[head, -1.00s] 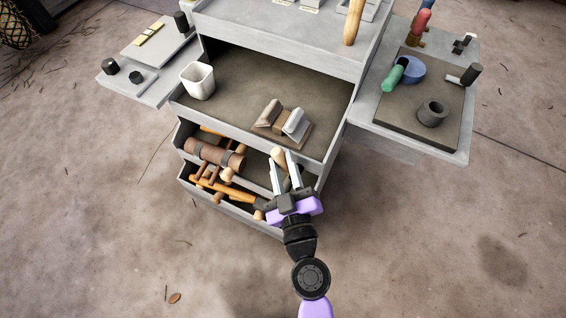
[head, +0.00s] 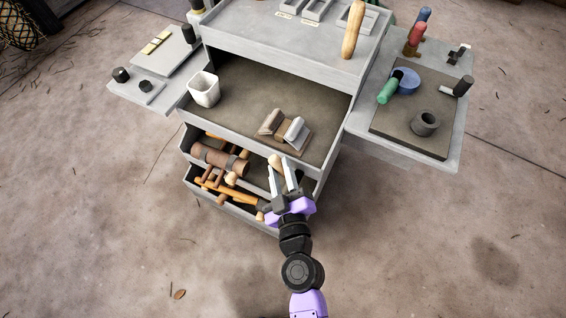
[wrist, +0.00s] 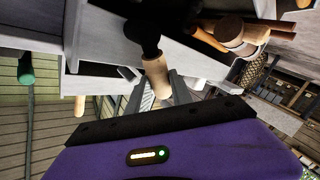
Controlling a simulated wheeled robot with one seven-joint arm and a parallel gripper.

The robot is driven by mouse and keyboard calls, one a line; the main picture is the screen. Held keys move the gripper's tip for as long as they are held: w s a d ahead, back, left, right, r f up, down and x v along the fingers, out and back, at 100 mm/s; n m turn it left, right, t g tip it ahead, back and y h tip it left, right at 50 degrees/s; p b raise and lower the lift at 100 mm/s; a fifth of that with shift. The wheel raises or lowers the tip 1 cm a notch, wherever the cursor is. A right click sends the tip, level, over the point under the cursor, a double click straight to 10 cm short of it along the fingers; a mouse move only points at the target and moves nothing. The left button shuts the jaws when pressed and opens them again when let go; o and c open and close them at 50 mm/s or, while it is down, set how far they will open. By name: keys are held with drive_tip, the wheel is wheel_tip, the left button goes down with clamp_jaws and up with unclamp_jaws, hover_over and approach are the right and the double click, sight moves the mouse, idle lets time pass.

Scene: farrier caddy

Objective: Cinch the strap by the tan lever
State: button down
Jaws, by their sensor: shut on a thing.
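My gripper (head: 283,176) is at the right front of the upper open drawer of the grey caddy (head: 275,165). Its two pale fingers are shut on a tan wooden lever (head: 274,160), whose rounded end shows at the fingertips. In the wrist view the tan lever (wrist: 157,80) shows as a short handle on a dark rounded mount, in front of the fingers (wrist: 163,98). A brown roll (head: 209,156) with a dark band, perhaps the strap (head: 230,163), lies in the same drawer to the left. The link between lever and strap is hidden.
A lower drawer holds orange-handled wooden tools (head: 240,196). On the shelf above stand a white cup (head: 204,90) and a brown block with pale pieces (head: 284,132). Side trays (head: 450,150) stick out left and right.

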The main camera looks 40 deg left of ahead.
drive_tip(key=shift+s+a+f+n+p, duration=0.1)
drive_tip(key=shift+a+f+n+p, duration=0.15)
drive_tip(key=shift+p, duration=0.65)
drive_tip(key=c, duration=1.1)
unclamp_jaws()
drive_tip(key=shift+r, duration=0.1)
drive_tip(key=shift+d, duration=0.1)
drive_tip(key=shift+b+v, duration=0.35)
drive_tip(key=shift+v, duration=3.55)
drive_tip(key=shift+r, duration=0.2)
